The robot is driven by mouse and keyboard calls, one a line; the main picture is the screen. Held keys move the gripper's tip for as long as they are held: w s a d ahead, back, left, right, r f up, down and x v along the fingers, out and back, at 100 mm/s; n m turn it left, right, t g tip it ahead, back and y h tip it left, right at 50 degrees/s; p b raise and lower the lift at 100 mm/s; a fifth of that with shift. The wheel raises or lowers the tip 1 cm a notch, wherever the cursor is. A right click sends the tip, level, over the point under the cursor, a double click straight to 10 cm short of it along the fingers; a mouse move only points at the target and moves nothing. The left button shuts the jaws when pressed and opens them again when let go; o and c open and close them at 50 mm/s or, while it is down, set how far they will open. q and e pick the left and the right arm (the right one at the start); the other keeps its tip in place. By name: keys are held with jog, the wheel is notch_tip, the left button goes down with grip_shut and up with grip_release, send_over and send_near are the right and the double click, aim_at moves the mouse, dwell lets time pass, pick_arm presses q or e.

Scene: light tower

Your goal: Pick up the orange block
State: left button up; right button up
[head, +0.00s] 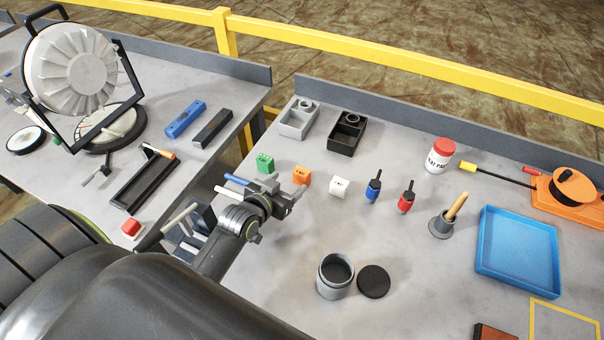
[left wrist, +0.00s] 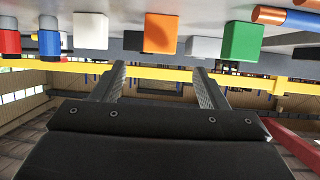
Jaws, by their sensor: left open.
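The orange block (head: 301,175) sits on the grey table, between the green block (head: 265,163) and the white block (head: 339,187). My left gripper (head: 286,190) is open and empty, just on the near side of the orange block. In the left wrist view, which is upside down, the orange block (left wrist: 161,33) lies ahead of the gap between the fingers of my left gripper (left wrist: 158,75). The green block (left wrist: 242,42) and the white block (left wrist: 90,30) lie outside the fingers there. I see no contact with the orange block. My right gripper does not show.
Blue (head: 373,188) and red (head: 407,197) bottles stand right of the white block. Grey (head: 297,122) and black (head: 345,136) bins stand behind. An open canister (head: 335,284) and black lid (head: 374,281) lie nearer. The table between the canister and blocks is clear.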

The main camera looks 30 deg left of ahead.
aim_at(299, 174)
pick_arm(q)
jog(key=shift+x, duration=0.85)
jog(key=shift+w+d+f+p, duration=0.1)
jog(key=shift+w+f+p, duration=0.15)
jog(key=shift+w, duration=0.25)
jog(key=p+x, duration=0.1)
jog(key=x, duration=0.2)
jog(key=shift+w+f, duration=0.1)
jog(key=shift+w, duration=0.2)
jog(key=shift+w+f, duration=0.25)
jog(key=shift+w, duration=0.15)
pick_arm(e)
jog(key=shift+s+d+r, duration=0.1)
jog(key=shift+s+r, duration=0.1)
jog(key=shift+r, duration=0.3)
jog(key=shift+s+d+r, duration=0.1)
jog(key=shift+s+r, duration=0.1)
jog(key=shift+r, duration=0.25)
pick_arm(q)
jog(key=c, duration=1.2)
